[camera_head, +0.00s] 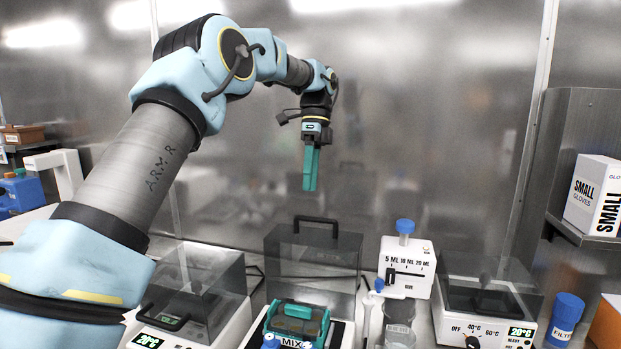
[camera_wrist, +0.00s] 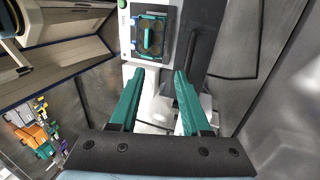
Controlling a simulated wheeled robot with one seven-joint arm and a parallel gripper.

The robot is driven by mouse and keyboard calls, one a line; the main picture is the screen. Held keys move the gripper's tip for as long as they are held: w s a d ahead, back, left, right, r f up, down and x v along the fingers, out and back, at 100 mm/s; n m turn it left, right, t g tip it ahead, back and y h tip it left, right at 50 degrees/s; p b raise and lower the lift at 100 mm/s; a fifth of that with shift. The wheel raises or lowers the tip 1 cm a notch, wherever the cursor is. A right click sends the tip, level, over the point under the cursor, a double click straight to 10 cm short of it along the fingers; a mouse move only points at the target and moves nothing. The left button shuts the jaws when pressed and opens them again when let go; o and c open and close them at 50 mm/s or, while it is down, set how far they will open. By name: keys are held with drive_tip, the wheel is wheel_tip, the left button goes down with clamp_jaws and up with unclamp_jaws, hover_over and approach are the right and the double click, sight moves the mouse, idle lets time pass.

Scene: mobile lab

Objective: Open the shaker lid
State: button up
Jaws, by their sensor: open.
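The shaker (camera_head: 292,343) is the middle machine, marked MIX, with a teal rack (camera_head: 297,318) on it. Its clear smoky lid (camera_head: 312,262) stands raised behind the rack, with the dark handle (camera_head: 316,220) at its top edge. The rack is uncovered at the front. In the wrist view the shaker's teal rack (camera_wrist: 152,38) shows beyond the fingertips. My gripper (camera_head: 310,188) hangs pointing down above the lid's handle, apart from it. In the wrist view my gripper (camera_wrist: 158,74) has its two teal fingers spread, with nothing held between them.
A heater with a clear cover (camera_head: 200,285) stands left of the shaker. A white pipette unit (camera_head: 407,265) with a blue cap, beakers (camera_head: 399,325) and another heater (camera_head: 490,310) stand to the right. A metal wall is behind. The air around my gripper is free.

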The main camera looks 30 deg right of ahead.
drive_tip(key=shift+w+d+r, duration=0.15)
drive_tip(key=shift+r, duration=0.5)
drive_tip(key=shift+c, duration=0.3)
